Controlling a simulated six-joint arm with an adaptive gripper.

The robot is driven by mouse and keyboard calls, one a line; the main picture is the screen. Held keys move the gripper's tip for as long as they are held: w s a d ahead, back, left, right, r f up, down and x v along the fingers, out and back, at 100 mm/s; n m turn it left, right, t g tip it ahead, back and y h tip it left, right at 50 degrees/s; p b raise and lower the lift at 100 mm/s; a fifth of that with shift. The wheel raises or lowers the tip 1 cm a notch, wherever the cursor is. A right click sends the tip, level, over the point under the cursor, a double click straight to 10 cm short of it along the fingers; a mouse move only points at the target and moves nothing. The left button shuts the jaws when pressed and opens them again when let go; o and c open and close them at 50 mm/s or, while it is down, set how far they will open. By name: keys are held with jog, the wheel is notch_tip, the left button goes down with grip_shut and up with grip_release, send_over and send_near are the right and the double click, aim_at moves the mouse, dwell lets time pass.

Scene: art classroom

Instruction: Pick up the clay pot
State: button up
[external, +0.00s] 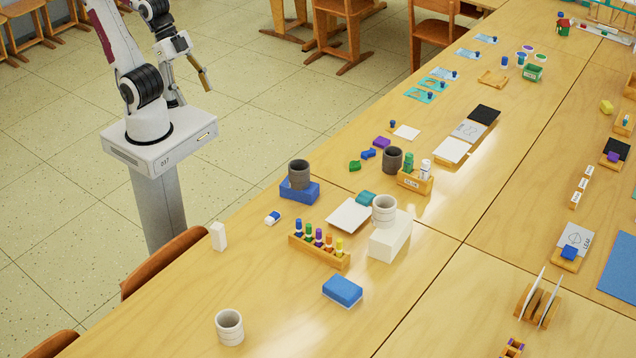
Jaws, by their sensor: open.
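Several pot-like cylinders stand on the wooden tables, and I cannot tell which one is the clay pot. A dark grey pot (299,176) sits on a blue block (300,192). Another dark grey pot (392,160) stands on the table. A second light grey pot (229,328) stands alone at the front. My gripper (191,88) is open and empty at upper left, beyond the table edge and well away from all the pots.
A rack of coloured bottles (319,248), a blue sponge-like block (342,290) and a flat white square (348,216) lie among the pots. A glue caddy (415,181) is beside the far dark pot. Chairs (165,262) line the left table edge.

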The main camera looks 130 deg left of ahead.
jog(key=w+a+f+n+t+y, duration=0.1)
jog(key=w+f+t, duration=0.15)
jog(key=w, duration=1.55)
jog(key=w+a+f+n+t, duration=0.1)
jog(key=w+t, duration=0.2)
jog(key=w, duration=1.4)
jog(key=w+a+f+n+t+y, duration=0.25)
jog(key=w+a+f, duration=0.25)
jog(key=w+f, duration=0.45)
jog(key=t+y, duration=0.2)
jog(key=y, duration=0.1)
send_near(384, 212)
jog(key=a+r, duration=0.1)
jog(key=a, duration=0.1)
jog(key=shift+s+a+f+y, duration=0.35)
jog(key=shift+s+a, duration=0.05)
jog(key=shift+s, duration=0.05)
jog(key=shift+x, duration=1.3)
jog(key=shift+w, duration=0.1)
